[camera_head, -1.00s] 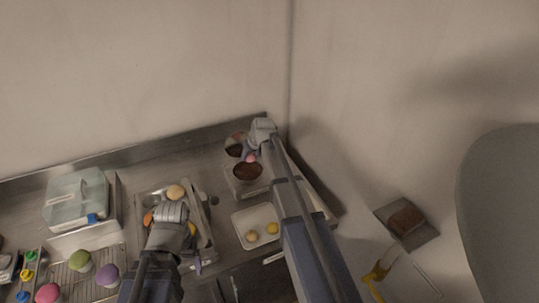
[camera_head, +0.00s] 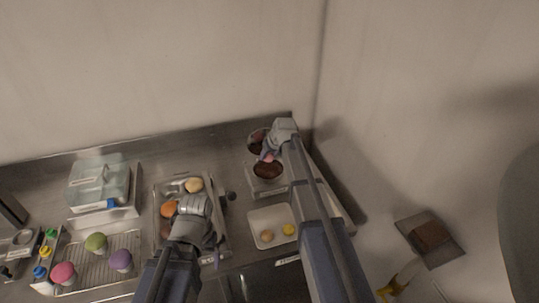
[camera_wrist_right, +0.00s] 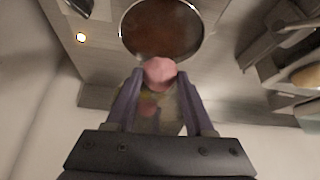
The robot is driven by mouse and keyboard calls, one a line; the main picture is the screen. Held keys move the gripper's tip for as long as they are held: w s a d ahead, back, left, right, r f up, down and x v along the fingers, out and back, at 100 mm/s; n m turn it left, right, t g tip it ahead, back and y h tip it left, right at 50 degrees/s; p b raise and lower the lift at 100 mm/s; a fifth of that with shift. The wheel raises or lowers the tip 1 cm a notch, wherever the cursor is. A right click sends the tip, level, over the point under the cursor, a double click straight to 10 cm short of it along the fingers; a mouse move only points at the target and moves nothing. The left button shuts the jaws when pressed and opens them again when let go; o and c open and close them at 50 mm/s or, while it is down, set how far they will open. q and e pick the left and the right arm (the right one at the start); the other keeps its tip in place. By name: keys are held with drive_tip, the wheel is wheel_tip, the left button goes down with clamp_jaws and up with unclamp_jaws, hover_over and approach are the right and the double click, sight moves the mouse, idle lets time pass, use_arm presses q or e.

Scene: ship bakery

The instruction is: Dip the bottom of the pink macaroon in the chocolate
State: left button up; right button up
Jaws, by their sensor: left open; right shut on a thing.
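The pink macaroon (camera_head: 269,157) is held by my right gripper (camera_head: 273,151) at the near edge of a bowl of chocolate (camera_head: 268,170). In the right wrist view the macaroon (camera_wrist_right: 160,71) sits between the purple fingertips (camera_wrist_right: 158,82), and the round dark chocolate (camera_wrist_right: 162,30) lies beyond it. I cannot tell if the macaroon touches the chocolate. My left gripper (camera_head: 196,216) is over the metal tray (camera_head: 222,240), its fingers mostly hidden by the wrist.
A second dark bowl (camera_head: 256,141) stands behind the chocolate. The metal tray holds an orange (camera_head: 169,209) and a tan macaroon (camera_head: 194,185).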

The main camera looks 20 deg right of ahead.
sight(270, 160)
drive_tip(key=shift+f+b, duration=2.8)
drive_tip(key=shift+f, duration=0.35)
drive_tip(key=shift+f+b, duration=0.55)
drive_tip(key=shift+r, duration=0.15)
drive_tip(key=shift+r+p, duration=1.65)
drive_tip(key=shift+p, duration=0.15)
wheel_tip(270, 160, up, 6)
drive_tip(key=p, duration=0.6)
drive_tip(key=shift+d, duration=0.1)
